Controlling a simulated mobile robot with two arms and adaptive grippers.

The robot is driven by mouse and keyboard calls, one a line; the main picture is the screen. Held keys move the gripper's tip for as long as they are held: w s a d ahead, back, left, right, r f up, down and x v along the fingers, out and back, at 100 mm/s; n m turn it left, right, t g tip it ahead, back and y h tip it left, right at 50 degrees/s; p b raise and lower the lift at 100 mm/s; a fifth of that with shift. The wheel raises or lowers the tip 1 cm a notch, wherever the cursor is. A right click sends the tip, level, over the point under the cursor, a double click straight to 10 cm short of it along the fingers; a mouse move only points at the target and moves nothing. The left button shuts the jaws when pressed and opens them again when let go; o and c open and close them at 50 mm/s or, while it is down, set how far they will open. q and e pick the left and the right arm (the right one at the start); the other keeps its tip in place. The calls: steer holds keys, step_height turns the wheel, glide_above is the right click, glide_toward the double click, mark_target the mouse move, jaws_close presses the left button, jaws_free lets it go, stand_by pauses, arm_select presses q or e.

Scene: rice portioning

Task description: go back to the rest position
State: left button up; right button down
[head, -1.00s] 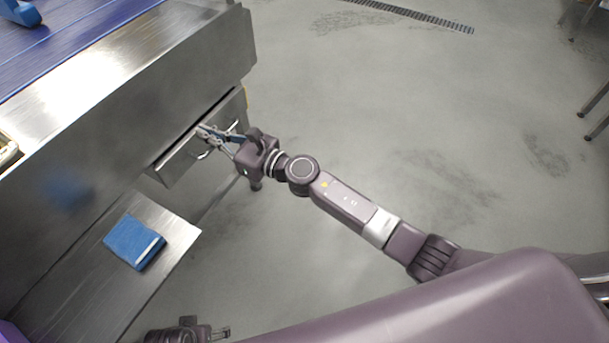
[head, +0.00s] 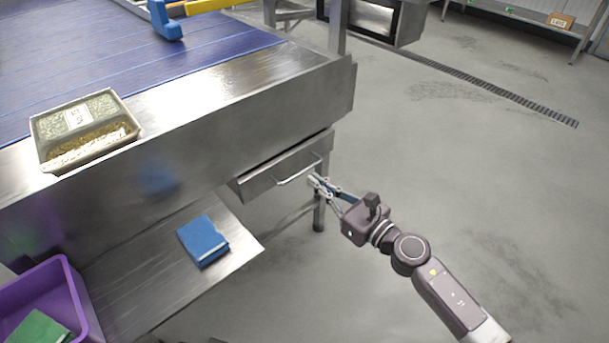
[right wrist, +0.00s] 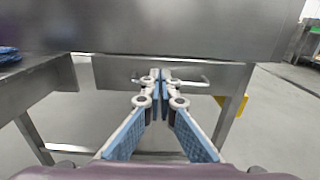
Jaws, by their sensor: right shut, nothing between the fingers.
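My right gripper (head: 314,181) is shut and empty in the head view, just off the front of a steel drawer (head: 262,181) under the counter. In the right wrist view the two blue-padded fingers (right wrist: 161,76) meet at their tips in front of the drawer's bar handle (right wrist: 199,83). The handle also shows in the head view (head: 298,175), left of the fingertips. I cannot tell whether the fingertips touch the handle, but they do not grip it. My left gripper is not visible in the head view.
A tray of rice (head: 48,160) stands on the steel counter beside a blue conveyor belt (head: 205,50). A blue packet (head: 203,240) lies on the lower shelf (head: 150,272). A purple crate (head: 80,290) is at lower left. The floor to the right is clear.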

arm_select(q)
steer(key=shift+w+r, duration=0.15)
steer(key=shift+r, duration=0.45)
arm_select(e)
steer(key=v, duration=0.4)
steer(key=shift+s+d, duration=0.2)
steer(key=shift+d, duration=0.05)
